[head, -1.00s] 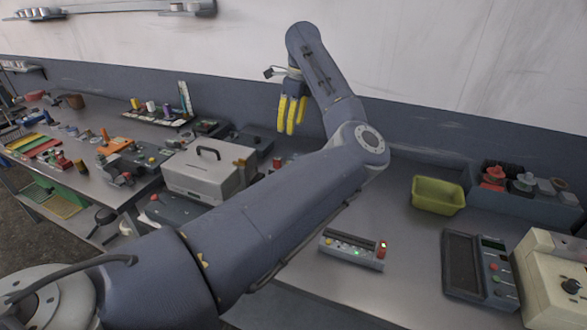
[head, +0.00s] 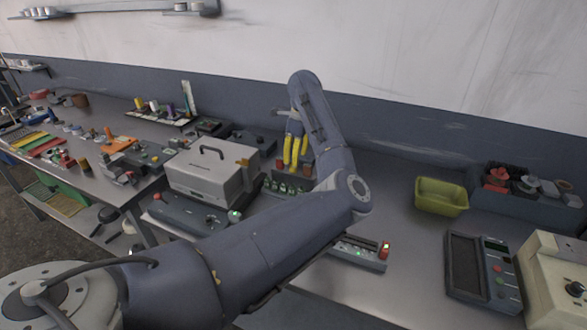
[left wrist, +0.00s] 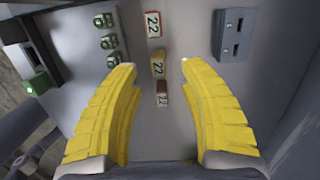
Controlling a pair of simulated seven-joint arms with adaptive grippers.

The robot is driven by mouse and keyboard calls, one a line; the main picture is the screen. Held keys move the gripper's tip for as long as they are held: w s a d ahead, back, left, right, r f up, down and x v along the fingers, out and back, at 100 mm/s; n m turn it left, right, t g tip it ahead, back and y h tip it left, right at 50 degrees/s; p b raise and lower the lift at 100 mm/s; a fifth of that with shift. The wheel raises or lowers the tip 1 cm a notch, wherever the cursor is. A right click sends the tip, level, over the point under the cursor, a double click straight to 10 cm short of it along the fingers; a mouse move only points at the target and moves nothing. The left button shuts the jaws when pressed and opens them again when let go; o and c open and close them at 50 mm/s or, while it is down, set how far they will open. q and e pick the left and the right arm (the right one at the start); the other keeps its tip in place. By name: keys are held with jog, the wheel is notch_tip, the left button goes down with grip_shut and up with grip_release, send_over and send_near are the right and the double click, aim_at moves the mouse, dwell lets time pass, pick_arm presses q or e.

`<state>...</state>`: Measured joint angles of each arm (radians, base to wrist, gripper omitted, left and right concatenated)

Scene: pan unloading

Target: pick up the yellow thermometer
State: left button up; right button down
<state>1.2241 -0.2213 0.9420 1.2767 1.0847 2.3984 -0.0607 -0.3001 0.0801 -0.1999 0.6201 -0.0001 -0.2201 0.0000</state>
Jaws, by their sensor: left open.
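The yellow thermometer (left wrist: 158,67), a small block marked 22, shows in the left wrist view between a red one (left wrist: 153,24) and a brown one (left wrist: 162,93), each also marked 22. My left gripper (left wrist: 157,70) is open, with one yellow finger on each side of the yellow thermometer. I see no contact. In the head view my left gripper (head: 295,164) points down over the back of the bench, with the red block (head: 279,164) at its left and the brown block (head: 307,170) at its right. The yellow thermometer cannot be told from the yellow fingers there. My right gripper is not in view.
Several small green devices (left wrist: 108,42) stand left of the thermometers, and a dark socket box (left wrist: 234,35) stands at right. In the head view a grey case (head: 210,178) stands left of my arm.

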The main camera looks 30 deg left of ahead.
aim_at(294, 171)
pick_arm(q)
jog(key=shift+s+a+f, duration=0.1)
jog(key=shift+a+f, duration=0.1)
jog(key=shift+f, duration=1.15)
jog(key=shift+s+a+f, duration=0.1)
jog(key=shift+a+f, duration=0.05)
jog(key=shift+f, duration=1.15)
grip_shut()
